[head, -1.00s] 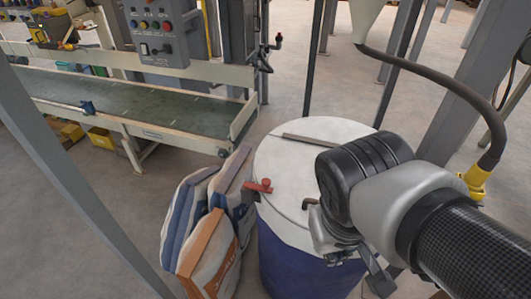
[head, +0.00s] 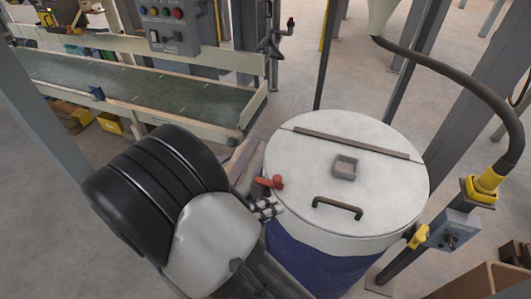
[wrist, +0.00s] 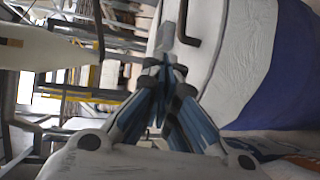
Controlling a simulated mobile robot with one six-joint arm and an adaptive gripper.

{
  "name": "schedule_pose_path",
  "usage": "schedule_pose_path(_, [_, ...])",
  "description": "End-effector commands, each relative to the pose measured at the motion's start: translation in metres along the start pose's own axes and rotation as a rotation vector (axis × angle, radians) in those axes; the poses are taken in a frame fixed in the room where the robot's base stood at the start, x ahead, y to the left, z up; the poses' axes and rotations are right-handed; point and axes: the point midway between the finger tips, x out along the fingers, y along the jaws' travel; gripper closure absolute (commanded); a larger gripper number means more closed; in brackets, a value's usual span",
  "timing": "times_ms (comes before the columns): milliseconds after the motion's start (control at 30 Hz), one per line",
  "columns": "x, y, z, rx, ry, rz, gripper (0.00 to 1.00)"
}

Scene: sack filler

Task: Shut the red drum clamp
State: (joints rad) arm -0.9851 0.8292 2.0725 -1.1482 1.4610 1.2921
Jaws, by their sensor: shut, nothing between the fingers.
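The blue drum (head: 318,268) stands with its white lid (head: 390,190) lying on top. The red clamp (head: 268,182) is a short lever at the lid's left rim, sticking out sideways. My gripper (head: 268,211) is shut and empty, just below the clamp at the drum's left side. A small gap seems to show between them, but I cannot tell whether they touch. In the wrist view my fingertips (wrist: 166,72) are together beside the drum's pale upper edge, with the blue drum wall (wrist: 275,70) at right. I do not make out the clamp there.
The lid carries a dark handle (head: 337,207) and a square fitting (head: 344,167). A conveyor (head: 150,92) stands at back left. Sacks (head: 240,165) beside the drum are mostly hidden by my arm.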

Motion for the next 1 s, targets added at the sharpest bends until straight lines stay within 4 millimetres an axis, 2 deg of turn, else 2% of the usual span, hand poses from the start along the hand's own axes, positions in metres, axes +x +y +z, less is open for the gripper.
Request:
schedule_pose_path(33, [-0.013,-0.017,-0.011,-0.015,0.077,0.055,1.00])
schedule_pose_path(200, [-0.045,-0.058,-0.038,-0.003,0.298,0.173,1.00])
schedule_pose_path(333, [-0.059,-0.075,-0.046,0.008,0.389,0.206,1.00])
schedule_pose_path(433, [-0.059,-0.079,-0.049,0.012,0.411,0.215,1.00])
schedule_pose_path(567, [-0.047,-0.077,-0.054,0.014,0.410,0.214,1.00])
schedule_pose_path(1000, [0.034,-0.058,-0.088,0.013,0.406,0.213,1.00])
